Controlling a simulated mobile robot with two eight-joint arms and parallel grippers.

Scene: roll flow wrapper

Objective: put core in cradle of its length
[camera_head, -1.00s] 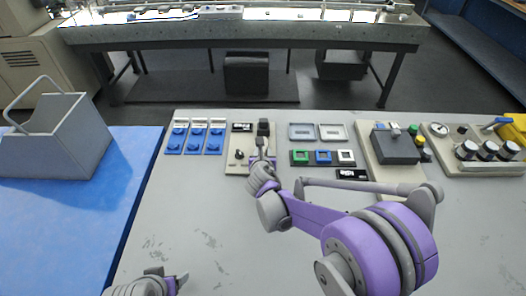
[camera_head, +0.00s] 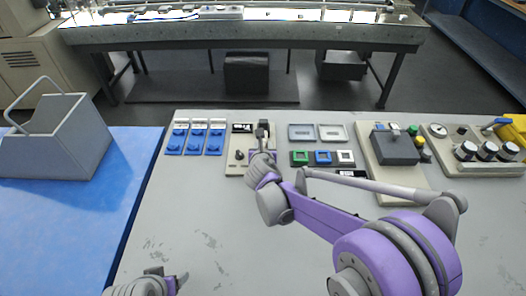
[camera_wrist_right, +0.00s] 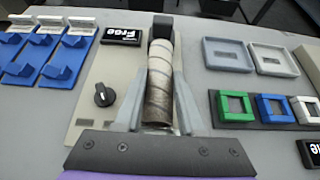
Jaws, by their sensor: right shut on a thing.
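In the right wrist view a pale brown, banded core (camera_wrist_right: 158,88) stands lengthwise between the fingers of my right gripper (camera_wrist_right: 158,100), which is shut on it. Its far end is at a dark block (camera_wrist_right: 162,26) on a beige panel; I cannot tell whether they touch. In the head view my right gripper (camera_head: 263,146) is over this panel and hides most of the core. Several blue cradles (camera_head: 197,138) stand in three columns to the left, with pale labels behind them. My left gripper (camera_head: 176,281) is at the bottom edge, partly cut off; its jaw state is unclear.
The panel (camera_head: 236,168) has a black knob and a display. To its right are two grey trays (camera_head: 301,132) and green, blue and white square frames (camera_head: 323,157). A dark grey box (camera_head: 394,148) stands further right. The table's front area is clear.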

